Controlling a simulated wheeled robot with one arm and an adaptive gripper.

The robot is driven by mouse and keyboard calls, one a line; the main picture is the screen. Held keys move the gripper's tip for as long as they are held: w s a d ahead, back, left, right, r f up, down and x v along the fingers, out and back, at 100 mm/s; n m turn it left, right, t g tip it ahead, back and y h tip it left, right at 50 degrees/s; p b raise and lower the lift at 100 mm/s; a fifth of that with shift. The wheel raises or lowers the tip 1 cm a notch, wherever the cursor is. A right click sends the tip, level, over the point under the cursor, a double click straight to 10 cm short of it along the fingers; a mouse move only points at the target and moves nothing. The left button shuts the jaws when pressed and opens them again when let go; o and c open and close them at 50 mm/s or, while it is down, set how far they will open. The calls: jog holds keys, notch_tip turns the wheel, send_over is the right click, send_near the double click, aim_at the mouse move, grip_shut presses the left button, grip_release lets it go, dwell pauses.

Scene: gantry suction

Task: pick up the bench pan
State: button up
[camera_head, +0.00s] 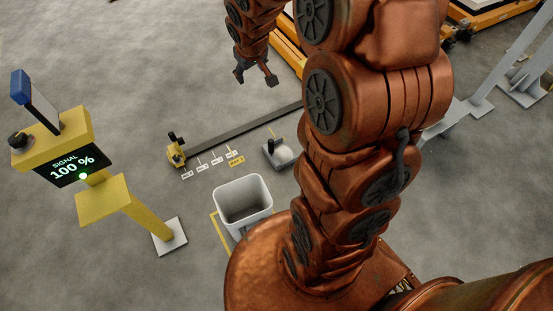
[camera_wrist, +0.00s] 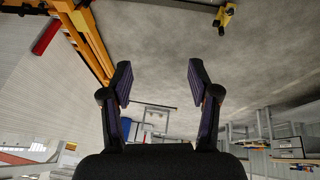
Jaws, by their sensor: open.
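I cannot pick out a bench pan for certain. A small grey device with a pale rounded part and a dark knob (camera_head: 279,153) sits on the floor at the right end of the labelled marks; I cannot tell whether it is the pan. My gripper (camera_head: 256,78) is open and empty, hanging at the top middle of the head view, above and left of that device in the picture. In the wrist view my gripper (camera_wrist: 159,80) shows two dark fingers spread apart with nothing between them. My arm hides much of the right side of the head view.
A grey open bin (camera_head: 243,204) stands below the device. A dark rail (camera_head: 245,131) lies behind the labels. A yellow signal stand (camera_head: 103,205) reading 100 % is at left. Orange frames (camera_head: 289,52) and grey metal legs (camera_head: 480,100) stand farther back.

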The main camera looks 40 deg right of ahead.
jog(key=w+d+f+t+b, duration=0.25)
jog(key=w+d+f, duration=0.25)
jog(key=w+f, duration=0.3)
jog(key=n+t+y+b, duration=0.3)
jog(key=t+b, duration=0.5)
jog(key=b, duration=1.1)
send_over(270, 140)
jog(key=w+d, duration=0.2)
jog(key=d, duration=0.2)
notch_tip(270, 140, down, 42)
jog(key=s+a+f+t+y+b, duration=0.25)
jog(key=s+f+b, duration=0.5)
jog(key=f, duration=0.65)
jog(key=shift+m+y, duration=0.3)
jog(key=shift+y, duration=0.05)
jog(key=shift+r+b+x, duration=0.15)
jog(key=shift+b+x, duration=0.5)
jog(key=shift+x, duration=0.75)
jog(key=shift+r+b+x, duration=0.15)
jog(key=shift+b+x, duration=0.5)
jog(key=shift+x, duration=0.75)
jog(key=shift+r, duration=0.1)
grip_shut()
